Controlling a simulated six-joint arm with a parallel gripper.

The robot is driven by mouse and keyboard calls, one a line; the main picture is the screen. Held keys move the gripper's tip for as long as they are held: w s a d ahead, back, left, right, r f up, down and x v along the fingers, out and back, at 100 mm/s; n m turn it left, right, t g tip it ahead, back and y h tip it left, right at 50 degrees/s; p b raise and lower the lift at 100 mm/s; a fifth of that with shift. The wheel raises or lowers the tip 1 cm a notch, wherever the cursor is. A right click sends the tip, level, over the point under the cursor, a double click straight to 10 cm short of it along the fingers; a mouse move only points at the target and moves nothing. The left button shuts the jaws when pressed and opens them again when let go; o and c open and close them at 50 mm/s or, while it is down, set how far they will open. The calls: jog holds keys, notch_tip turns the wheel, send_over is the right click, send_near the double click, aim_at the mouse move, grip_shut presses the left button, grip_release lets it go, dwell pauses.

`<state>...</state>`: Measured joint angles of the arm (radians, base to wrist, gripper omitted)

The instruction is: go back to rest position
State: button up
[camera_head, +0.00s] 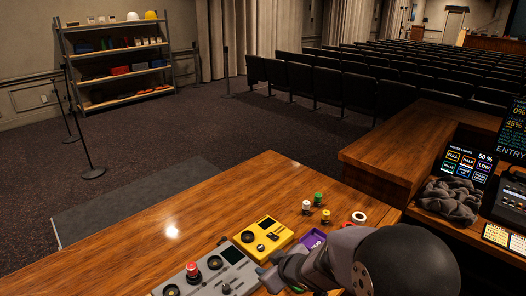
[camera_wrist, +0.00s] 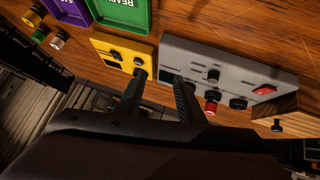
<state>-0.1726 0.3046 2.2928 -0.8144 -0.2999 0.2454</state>
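My gripper (camera_wrist: 160,78) shows in the wrist view with its two dark fingers apart and nothing visible between them. In the head view my gripper (camera_head: 268,276) is low over the desk, partly covered by my own arm. The grey control box (camera_head: 208,272) with a red knob lies in front of it, and it also shows in the wrist view (camera_wrist: 215,58). The yellow box (camera_head: 272,232) lies just beyond, and it shows in the wrist view (camera_wrist: 112,42) by the left finger. I cannot tell whether the fingers touch either box.
A purple tray (camera_head: 312,239) and several small spools, such as the green-topped one (camera_head: 318,198), stand right of the yellow box. A green tray (camera_wrist: 122,12) shows in the wrist view. A lighting screen (camera_head: 468,163) stands far right. The desk's left part (camera_head: 150,240) is clear.

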jog(key=s+d+m+g+h, duration=0.2)
jog(key=s+d+m+h, duration=0.25)
jog(key=d, duration=0.55)
jog(key=s+d+m+g, duration=0.1)
jog(key=s+m+g, duration=0.1)
jog(key=s, duration=0.8)
jog(key=s+d+f+m+g, duration=0.1)
jog(key=s+g, duration=0.3)
jog(key=s, duration=0.5)
jog(key=shift+s+d+m, duration=0.35)
jog(key=shift+d+m, duration=0.4)
jog(key=shift+m, duration=0.1)
jog(key=shift+o, duration=0.4)
